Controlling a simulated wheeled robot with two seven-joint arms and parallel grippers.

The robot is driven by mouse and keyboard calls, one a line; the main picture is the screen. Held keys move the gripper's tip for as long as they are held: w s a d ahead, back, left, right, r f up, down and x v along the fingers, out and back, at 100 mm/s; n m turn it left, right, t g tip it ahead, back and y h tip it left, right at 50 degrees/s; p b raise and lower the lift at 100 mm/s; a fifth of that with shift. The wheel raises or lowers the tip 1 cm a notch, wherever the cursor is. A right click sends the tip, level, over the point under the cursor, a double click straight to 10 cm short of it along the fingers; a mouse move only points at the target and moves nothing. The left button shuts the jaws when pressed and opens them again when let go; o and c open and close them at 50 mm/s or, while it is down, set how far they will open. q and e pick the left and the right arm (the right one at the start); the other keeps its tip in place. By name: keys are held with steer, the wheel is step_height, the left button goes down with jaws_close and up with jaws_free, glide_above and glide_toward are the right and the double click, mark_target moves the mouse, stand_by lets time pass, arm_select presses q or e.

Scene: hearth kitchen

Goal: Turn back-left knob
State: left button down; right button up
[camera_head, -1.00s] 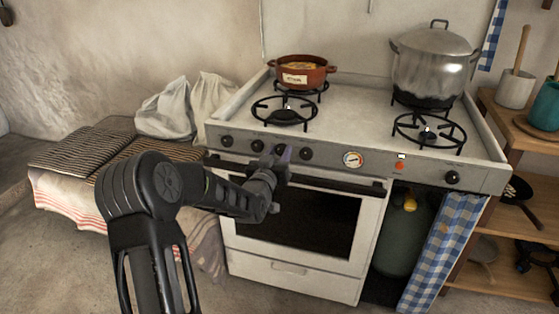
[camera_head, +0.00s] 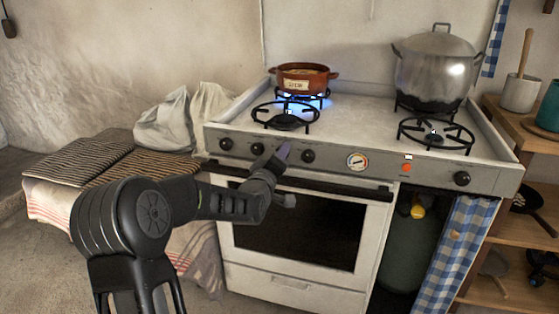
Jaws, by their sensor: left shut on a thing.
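The stove's front panel (camera_head: 335,159) carries a row of black knobs. The first knob (camera_head: 226,144), second knob (camera_head: 257,149) and fourth knob (camera_head: 308,156) from the left show clear of my arm. My left gripper (camera_head: 283,151) is at the third place in the row, shut on the back-left knob, which its fingers hide. The back-left burner (camera_head: 318,101) burns with a blue flame under a brown-red casserole (camera_head: 302,80). The front-left burner (camera_head: 285,118) shows no flame. My right gripper is not in view.
The oven door handle (camera_head: 340,185) runs just below the knobs, close to my left gripper. A large steel pot (camera_head: 436,69) stands on the back-right burner. A padded bench (camera_head: 110,160) with cloth bags (camera_head: 178,121) is at the left, a wooden shelf (camera_head: 500,257) at the right.

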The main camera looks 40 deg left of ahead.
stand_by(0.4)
arm_select(q)
steer(key=c, duration=0.9)
jaws_free()
steer(key=shift+c, duration=0.2)
steer(key=shift+s, duration=0.1)
steer(key=v, duration=0.7)
steer(key=shift+s+d+p, duration=0.15)
steer(key=shift+s+p, duration=0.15)
